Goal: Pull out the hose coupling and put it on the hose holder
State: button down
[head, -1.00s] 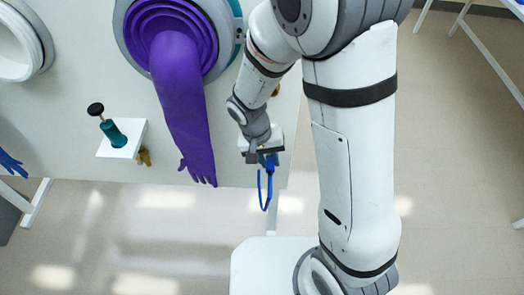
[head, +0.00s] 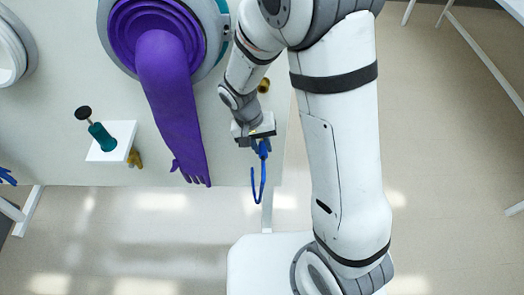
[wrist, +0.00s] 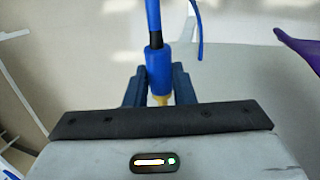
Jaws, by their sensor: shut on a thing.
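My gripper (head: 259,141) is shut on the blue hose coupling (wrist: 159,72), in front of the glovebox panel near its lower right edge. The wrist view shows the gripper's fingers (wrist: 159,88) on both sides of the coupling and a brass tip below it. The coupling also shows in the head view (head: 263,149), with its blue hose (head: 262,180) hanging in a curved loop. A round brass fitting (head: 264,85) is on the panel behind my wrist, apart from the coupling. A mustard-coloured piece (head: 134,158) is beside the white shelf; I cannot tell whether it is the hose holder.
A purple glove (head: 172,105) hangs from its port just left of my gripper. A white shelf (head: 97,155) further left carries a teal object (head: 101,137) with a black knob. The floor (head: 450,140) to the right is mostly clear.

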aim_at(263, 159)
jog(key=shift+w+f, duration=0.1)
jog(key=shift+w, duration=0.75)
jog(key=shift+b, duration=0.55)
dwell(1.0)
jog(key=shift+w+d+f, duration=0.15)
jog(key=shift+w, duration=1.45)
jog(key=c, duration=1.1)
grip_release()
jog(key=shift+c, duration=0.2)
jog(key=s, duration=0.3)
jog(key=shift+r, duration=0.25)
jog(key=shift+s+r+p, duration=0.25)
jog(key=shift+r+p, duration=0.05)
jog(key=shift+p, duration=0.45)
jog(key=shift+s+a, duration=0.2)
jog(key=shift+s, duration=2.55)
